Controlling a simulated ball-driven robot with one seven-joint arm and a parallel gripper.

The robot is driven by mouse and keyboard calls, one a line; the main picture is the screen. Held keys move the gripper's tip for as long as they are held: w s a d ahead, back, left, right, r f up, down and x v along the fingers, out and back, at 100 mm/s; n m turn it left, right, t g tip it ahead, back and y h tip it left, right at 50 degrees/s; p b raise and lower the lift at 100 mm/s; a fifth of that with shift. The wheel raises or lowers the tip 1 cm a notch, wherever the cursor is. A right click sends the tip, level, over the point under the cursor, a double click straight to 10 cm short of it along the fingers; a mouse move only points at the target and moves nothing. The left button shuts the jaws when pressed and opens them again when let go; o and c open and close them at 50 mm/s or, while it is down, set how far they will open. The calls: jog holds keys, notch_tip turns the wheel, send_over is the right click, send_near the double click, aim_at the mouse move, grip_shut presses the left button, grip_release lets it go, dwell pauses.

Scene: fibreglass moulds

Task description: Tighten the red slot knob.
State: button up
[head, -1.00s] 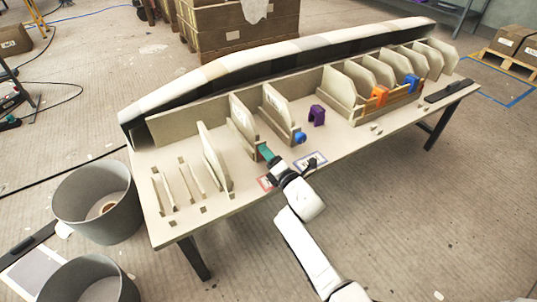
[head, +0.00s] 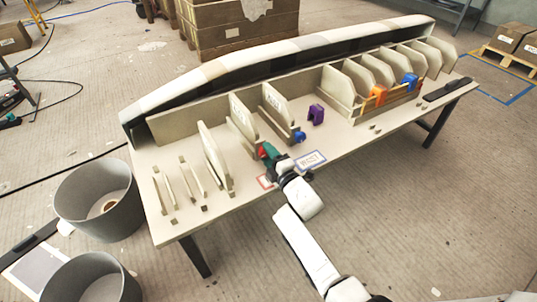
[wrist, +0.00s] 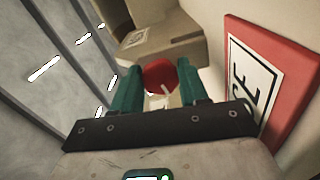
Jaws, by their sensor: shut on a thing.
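The red slot knob (wrist: 160,77) sits between the two teal fingers of my gripper (wrist: 160,88) in the wrist view, in front of a beige block. A pale line shows on the knob's face. My gripper is shut on it. In the head view my gripper (head: 268,153) is at the front of a slot holding an upright beige panel (head: 242,112). A little of the red knob (head: 263,153) shows there beside the teal fingers. The far side of the knob is hidden.
A blue knob (head: 299,137) and a purple clamp (head: 316,114) are to the right on the table. Orange (head: 377,93) and blue (head: 410,82) pieces stand farther right. A red-bordered sign (wrist: 270,80) is close beside my gripper. The front right tabletop is mostly clear.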

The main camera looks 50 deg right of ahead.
jog(key=shift+f, duration=0.1)
dwell(0.3)
jog(key=o, duration=1.1)
jog(key=shift+c, duration=0.2)
jog(key=p+v, duration=0.1)
jog(key=v, duration=1)
jog(key=shift+p, duration=0.35)
jog(key=shift+w, duration=0.1)
